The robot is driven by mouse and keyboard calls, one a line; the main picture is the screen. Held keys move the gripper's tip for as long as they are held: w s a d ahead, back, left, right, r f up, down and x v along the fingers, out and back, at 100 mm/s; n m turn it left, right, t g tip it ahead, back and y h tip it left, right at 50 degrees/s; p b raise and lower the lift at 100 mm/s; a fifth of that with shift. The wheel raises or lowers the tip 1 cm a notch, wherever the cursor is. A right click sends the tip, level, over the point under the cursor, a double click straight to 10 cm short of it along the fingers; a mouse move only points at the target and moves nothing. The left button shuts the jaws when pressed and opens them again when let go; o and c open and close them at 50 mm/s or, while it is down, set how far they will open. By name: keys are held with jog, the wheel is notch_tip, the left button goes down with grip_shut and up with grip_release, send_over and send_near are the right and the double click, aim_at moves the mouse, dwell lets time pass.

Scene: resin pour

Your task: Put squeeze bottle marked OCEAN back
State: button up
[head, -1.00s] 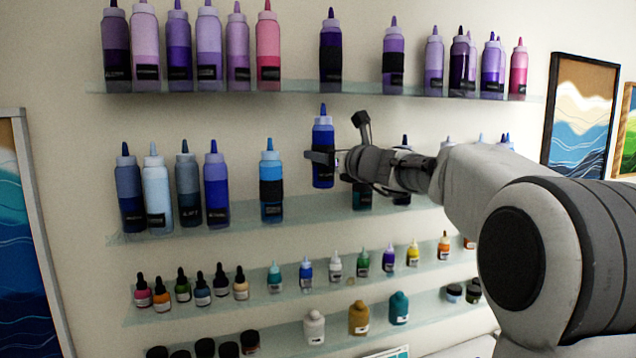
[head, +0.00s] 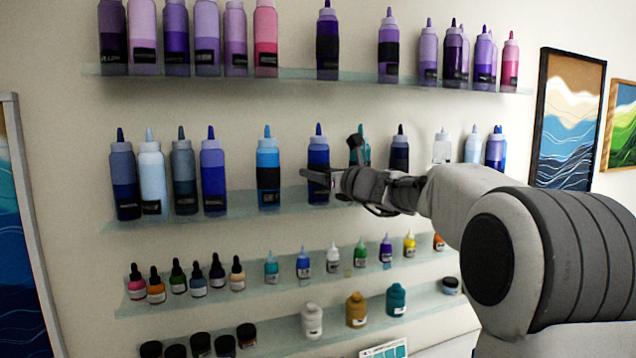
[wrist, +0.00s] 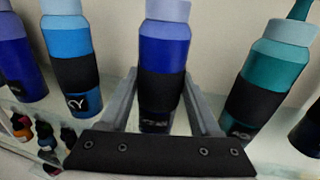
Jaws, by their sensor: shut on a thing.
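A blue squeeze bottle (head: 318,158) with a dark band and a blue tip stands upright at the middle shelf (head: 240,212). Its base is level with its neighbours' bases; whether it bears on the shelf I cannot tell. My gripper (head: 318,176) is shut on it from the front right. In the wrist view the bottle (wrist: 163,50) sits between the two fingers of my gripper (wrist: 160,92). Its small label (wrist: 156,123) is too blurred to read, and the gripper bar hides its base.
A lighter blue bottle (head: 268,160) stands to the left and a teal bottle (wrist: 265,85) to the right, each with a gap. Purple and pink bottles line the upper shelf (head: 200,73). Small bottles fill the shelf below (head: 205,296). Framed pictures (head: 567,110) hang right.

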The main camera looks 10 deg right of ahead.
jog(key=shift+w, duration=0.25)
jog(key=shift+s+f, duration=0.1)
jog(key=shift+s, duration=0.1)
jog(key=o, duration=1.3)
jog(key=shift+f, duration=0.1)
jog(key=shift+o, duration=0.2)
jog(key=shift+s+d, duration=0.1)
jog(key=b+v, duration=0.3)
jog(key=v, duration=0.8)
jog(key=shift+s, duration=0.35)
